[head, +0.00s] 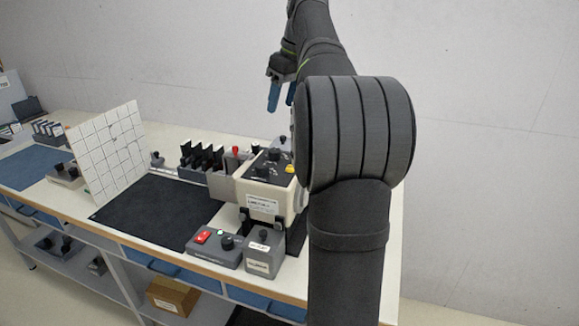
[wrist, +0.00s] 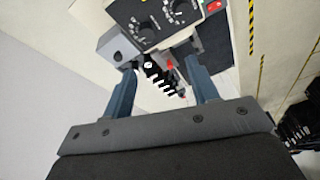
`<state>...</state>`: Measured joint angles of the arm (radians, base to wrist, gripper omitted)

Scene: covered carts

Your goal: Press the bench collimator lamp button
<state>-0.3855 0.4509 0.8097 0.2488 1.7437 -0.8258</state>
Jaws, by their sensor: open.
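The cream collimator housing (head: 262,197) stands on the bench, with a dark top panel (head: 268,165) bearing black knobs and a yellow part (head: 290,169). A grey control box (head: 214,250) in front has a red switch (head: 202,237), a small green light and a black knob. Which of these is the lamp button I cannot read. My gripper (head: 281,97) is open and empty, high above the back of the bench. In the wrist view, black slotted holders (wrist: 157,75) and a red part (wrist: 169,65) show beyond my fingers (wrist: 162,88); a knobbed panel (wrist: 158,18) is at the top.
A second grey box (head: 264,252) with a knob stands beside the control box. A white gridded board (head: 107,150) stands upright left of a black mat (head: 150,212), which is clear. My arm hides the bench's right part. A cardboard box (head: 173,297) sits on the lower shelf.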

